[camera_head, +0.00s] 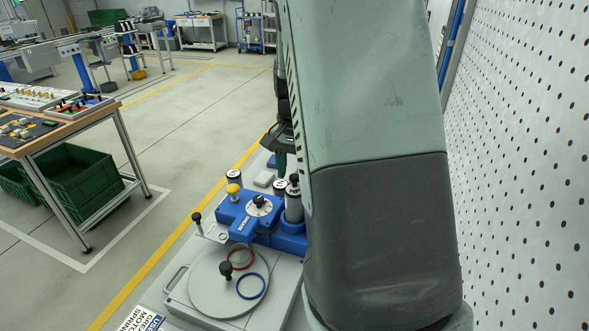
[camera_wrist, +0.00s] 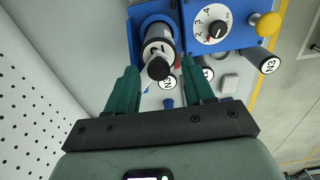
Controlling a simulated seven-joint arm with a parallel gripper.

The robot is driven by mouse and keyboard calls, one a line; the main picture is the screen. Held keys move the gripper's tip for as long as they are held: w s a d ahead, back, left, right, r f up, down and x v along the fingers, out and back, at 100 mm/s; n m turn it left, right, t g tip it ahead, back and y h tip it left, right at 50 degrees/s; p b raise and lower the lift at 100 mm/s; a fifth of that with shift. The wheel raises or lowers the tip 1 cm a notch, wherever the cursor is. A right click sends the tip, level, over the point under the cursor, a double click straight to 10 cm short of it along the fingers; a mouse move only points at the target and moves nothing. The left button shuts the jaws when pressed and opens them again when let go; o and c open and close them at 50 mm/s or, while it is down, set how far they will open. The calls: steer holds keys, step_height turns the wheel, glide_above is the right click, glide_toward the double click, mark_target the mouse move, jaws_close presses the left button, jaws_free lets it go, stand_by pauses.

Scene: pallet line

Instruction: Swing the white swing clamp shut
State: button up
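My gripper (camera_wrist: 160,70) is open in the wrist view, with its two dark green fingers apart. A black knob (camera_wrist: 158,68) on top of a grey cylinder (camera_wrist: 156,32) shows between the fingers; I cannot tell whether they touch it. In the head view my gripper (camera_head: 281,161) is partly hidden by my arm, above the far end of the blue fixture (camera_head: 240,216). A thin post with a black knob (camera_head: 197,217) stands left of that fixture, beside small pale parts. I cannot clearly make out the white swing clamp.
The fixture carries a yellow knob (camera_head: 233,189) and a white dial (camera_head: 259,206). In front lies a grey round plate (camera_head: 204,283) with a red ring (camera_head: 241,257) and a blue ring (camera_head: 252,286). A perforated wall (camera_head: 520,150) stands close on the right.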

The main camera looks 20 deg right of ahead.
step_height(320, 180, up, 11)
stand_by(0.6)
steer(key=shift+f, duration=0.2)
step_height(320, 180, down, 11)
steer(key=shift+r, duration=0.1)
steer(key=shift+s+r+n, duration=0.1)
steer(key=shift+s+n, duration=0.1)
steer(key=shift+n, duration=0.1)
stand_by(0.4)
